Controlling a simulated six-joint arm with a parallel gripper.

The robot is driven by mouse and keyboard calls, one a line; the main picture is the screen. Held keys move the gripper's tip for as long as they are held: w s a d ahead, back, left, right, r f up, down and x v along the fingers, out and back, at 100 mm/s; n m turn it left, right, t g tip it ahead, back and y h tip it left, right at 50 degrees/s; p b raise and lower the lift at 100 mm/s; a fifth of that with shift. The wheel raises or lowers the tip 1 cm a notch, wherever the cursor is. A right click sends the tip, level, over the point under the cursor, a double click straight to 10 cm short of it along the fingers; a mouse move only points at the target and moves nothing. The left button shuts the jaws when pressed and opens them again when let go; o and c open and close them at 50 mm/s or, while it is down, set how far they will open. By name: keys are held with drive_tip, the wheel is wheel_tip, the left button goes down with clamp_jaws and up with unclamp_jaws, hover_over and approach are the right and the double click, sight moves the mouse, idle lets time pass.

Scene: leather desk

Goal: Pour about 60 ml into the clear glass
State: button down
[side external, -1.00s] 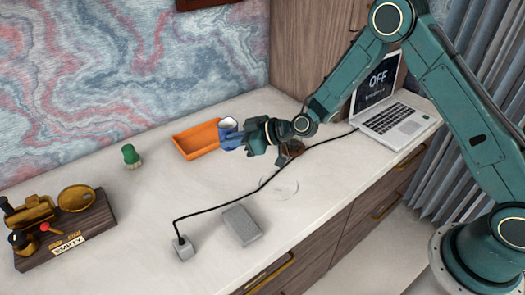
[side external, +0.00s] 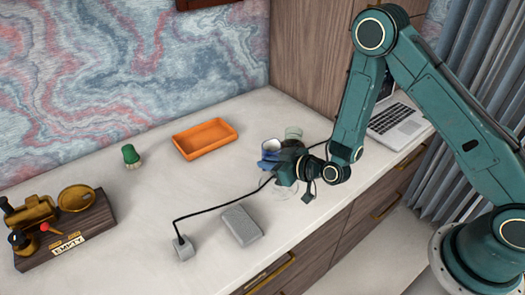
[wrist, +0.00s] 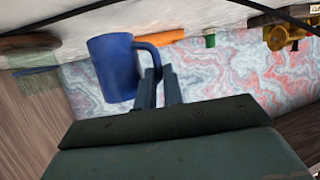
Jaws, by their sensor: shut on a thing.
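My gripper (side external: 284,165) is shut on the handle of a blue mug (side external: 269,152). In the wrist view the mug (wrist: 112,68) is at the left of my fingers (wrist: 160,88), with its handle between them. In the side view the mug is held above the desk and looks about upright. I cannot see its contents. The clear glass (side external: 267,184) shows only as a faint outline on the desk, just below my gripper and partly hidden by it. I cannot tell whether anything is in it.
A greenish vessel (side external: 293,133) stands behind the mug. An orange tray (side external: 205,139), green-topped object (side external: 131,156), grey block (side external: 241,225) and brass apparatus (side external: 60,230) are to the left. A black cable (side external: 215,211) crosses near my gripper to the laptop (side external: 394,120).

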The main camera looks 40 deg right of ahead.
drive_tip(key=shift+s+d, duration=0.45)
drive_tip(key=shift+s, duration=0.25)
drive_tip(key=shift+d+m, duration=0.1)
drive_tip(key=shift+m, duration=0.2)
drive_tip(key=w+d+r+m+g+y, duration=0.1)
drive_tip(key=w+d+r+m+y, duration=0.1)
drive_tip(key=d+r, duration=0.3)
drive_tip(key=shift+w+d+m+g+y, duration=0.2)
drive_tip(key=shift+w+m+g+y, duration=0.15)
drive_tip(key=shift+m, duration=0.55)
drive_tip(key=shift+w+d+r+m+y, duration=0.3)
drive_tip(key=shift+d+r, duration=0.2)
drive_tip(key=shift+d, duration=0.1)
drive_tip(key=shift+d+r, duration=0.2)
drive_tip(key=shift+w+d+r+m+y+b, duration=0.25)
drive_tip(key=shift+d+m+b, duration=0.1)
drive_tip(key=shift+m, duration=0.15)
